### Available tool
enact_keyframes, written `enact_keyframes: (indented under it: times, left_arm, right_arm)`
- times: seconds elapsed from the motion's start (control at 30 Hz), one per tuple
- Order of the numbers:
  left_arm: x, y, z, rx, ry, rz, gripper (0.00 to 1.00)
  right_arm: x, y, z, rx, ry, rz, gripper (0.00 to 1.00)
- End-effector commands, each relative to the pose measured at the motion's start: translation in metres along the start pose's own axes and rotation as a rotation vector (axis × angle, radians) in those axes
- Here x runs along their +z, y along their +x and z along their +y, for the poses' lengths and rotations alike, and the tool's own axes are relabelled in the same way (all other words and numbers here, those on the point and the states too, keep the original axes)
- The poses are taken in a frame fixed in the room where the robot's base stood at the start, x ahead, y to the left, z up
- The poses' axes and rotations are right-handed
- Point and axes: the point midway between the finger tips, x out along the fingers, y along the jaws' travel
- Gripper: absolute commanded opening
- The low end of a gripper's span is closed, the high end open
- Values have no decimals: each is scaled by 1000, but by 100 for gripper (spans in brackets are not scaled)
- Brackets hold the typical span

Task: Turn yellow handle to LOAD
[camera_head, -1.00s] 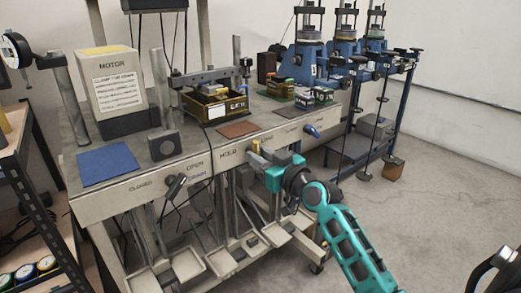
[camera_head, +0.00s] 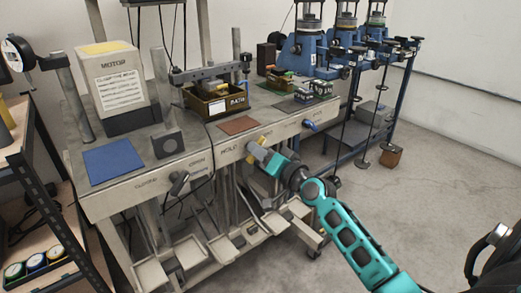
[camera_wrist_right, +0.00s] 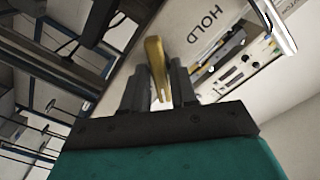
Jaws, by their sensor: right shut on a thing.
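The yellow handle (camera_wrist_right: 156,62) stands between the two grey fingers of my right gripper (camera_wrist_right: 158,88) in the right wrist view. In the head view the handle's yellow end (camera_head: 262,140) shows just above the teal right gripper (camera_head: 262,157), at the front panel of the bench. The right gripper is shut on the handle. The word HOLD is printed on the panel beside it, and it reads in the wrist view too. The word LOAD cannot be made out. My left gripper is not in view.
A black handle (camera_head: 179,182) sits left on the panel and a blue handle (camera_head: 310,125) right. Metal trays and levers hang under the bench (camera_head: 195,152). A blue mat (camera_head: 112,161) and a brown mat (camera_head: 238,125) lie on top.

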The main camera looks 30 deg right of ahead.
Motion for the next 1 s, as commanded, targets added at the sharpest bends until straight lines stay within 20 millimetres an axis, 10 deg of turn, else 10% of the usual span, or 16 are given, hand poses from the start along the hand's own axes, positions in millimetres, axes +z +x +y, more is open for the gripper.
enact_keyframes:
  times: [0.67, 0.7, 1.0]
  left_arm:
    - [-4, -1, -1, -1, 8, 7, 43]
    - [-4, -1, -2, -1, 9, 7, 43]
    - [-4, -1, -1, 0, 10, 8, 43]
  right_arm:
    - [0, 0, 0, -1, 68, 1, 0]
    - [0, 0, 0, -1, 68, 1, 28]
    - [0, 0, 0, 0, 66, 1, 43]
